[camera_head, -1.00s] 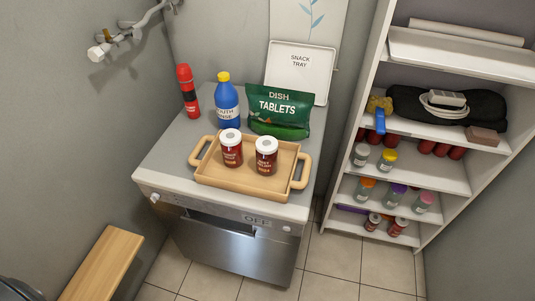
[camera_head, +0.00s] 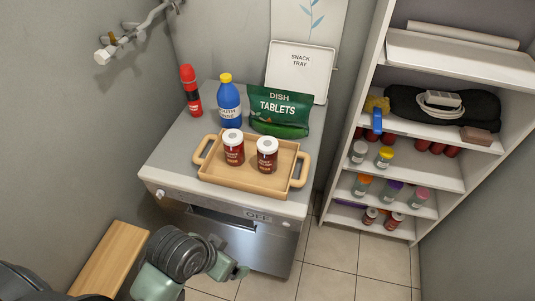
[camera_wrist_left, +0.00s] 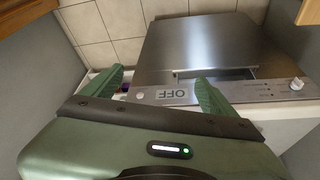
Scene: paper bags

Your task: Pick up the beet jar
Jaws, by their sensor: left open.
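Two dark red jars with white lids stand upright on the tan tray: a left jar (camera_head: 233,148) and a right jar (camera_head: 267,155). Their labels are too small to read, so I cannot tell which is the beet jar. More red jars, a left one (camera_head: 370,215) and a right one (camera_head: 394,221), stand on the lowest shelf. My left gripper (camera_wrist_left: 160,88) is open and empty, in front of the dishwasher and below the tray. Its green fingers are spread apart in the wrist view. It also shows low in the head view (camera_head: 236,271). My right gripper is not in view.
The tray (camera_head: 228,178) sits on the dishwasher top (camera_head: 165,165). Behind it are a red bottle (camera_head: 191,92), a blue bottle (camera_head: 228,103) and a green tablets bag (camera_head: 279,113). A wooden bench (camera_head: 108,258) is at left, a filled shelf unit (camera_head: 440,165) at right.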

